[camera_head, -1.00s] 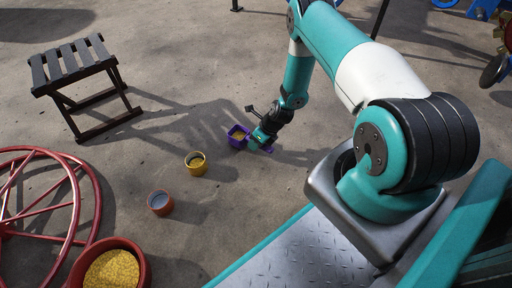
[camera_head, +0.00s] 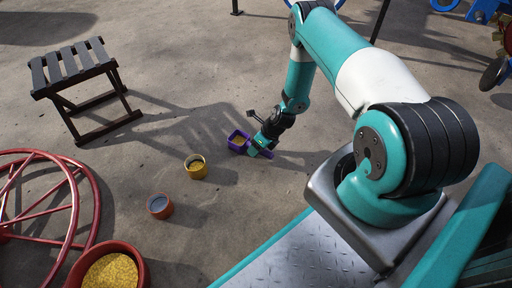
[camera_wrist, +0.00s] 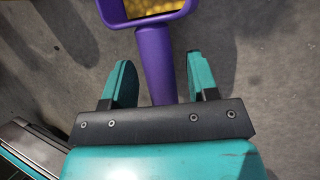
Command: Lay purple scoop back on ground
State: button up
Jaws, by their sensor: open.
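The purple scoop (camera_head: 231,145) appears to rest on the concrete ground, with yellow grain in its square bowl. In the wrist view, its handle (camera_wrist: 156,62) runs down between the two teal fingers of my gripper (camera_wrist: 160,62). The fingers stand apart, with a gap on each side of the handle. In the head view my gripper (camera_head: 259,146) is low over the handle, just right of the bowl. The lower end of the handle is hidden behind the gripper's black bar.
A yellow pot (camera_head: 196,174) and an orange pot (camera_head: 159,213) stand left of the scoop. A red tub of yellow grain (camera_head: 140,259), a red round frame (camera_head: 77,212) and a dark slatted stool (camera_head: 70,68) are further left. Ground around the scoop is clear.

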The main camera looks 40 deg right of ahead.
jog(key=w+p+v, duration=0.1)
jog(key=p+v, duration=0.9)
jog(key=v, duration=0.6)
jog(key=w+a+r+n, duration=0.2)
jog(key=a+r+n, duration=0.15)
jog(key=r, duration=0.35)
jog(key=w+a+r+n, duration=0.25)
jog(key=r+n, duration=0.25)
jog(key=r, duration=0.3)
jog(key=s+a+r+n+g, duration=0.2)
jog(key=a+r+n, duration=0.9)
jog(key=r, duration=0.4)
jog(key=s+a+r+n+g, duration=0.1)
jog(key=s+a+r+n, duration=0.5)
jog(key=s+r+n, duration=0.35)
jog(key=s+a+r+n, duration=0.5)
jog(key=s+r+n, duration=0.2)
jog(key=s+n, duration=0.45)
notch_tip(320, 180, up, 44)
jog(key=p, duration=4.5)
jog(key=shift+s+r+m, duration=0.2)
jog(key=shift+s+m, duration=0.15)
jog(key=shift+m, duration=0.1)
